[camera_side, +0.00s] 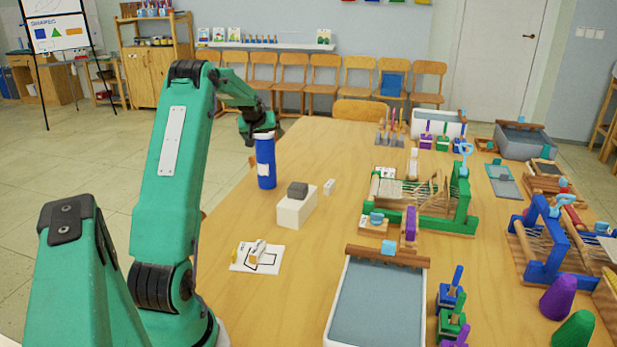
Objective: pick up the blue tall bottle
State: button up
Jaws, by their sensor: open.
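The blue tall bottle (266,162) stands upright on the left part of the wooden table, with a white label on its side and a pale top. My gripper (262,134) is at the end of my green arm, right at the top of the bottle, and overlaps its upper edge in this view. The gripper is open. The fingertips are small and dark here, so I cannot tell whether they touch the bottle or sit around it.
A white block (296,208) with a grey piece (297,189) on top stands in front of the bottle, beside a small white box (329,187). A white card (257,257) lies nearer. A grey-topped tray (376,305) and a green loom (425,205) are to the right.

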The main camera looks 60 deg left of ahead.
jog(key=shift+x, duration=1.1)
jog(key=c, duration=1.9)
jog(key=shift+r, duration=0.15)
grip_shut()
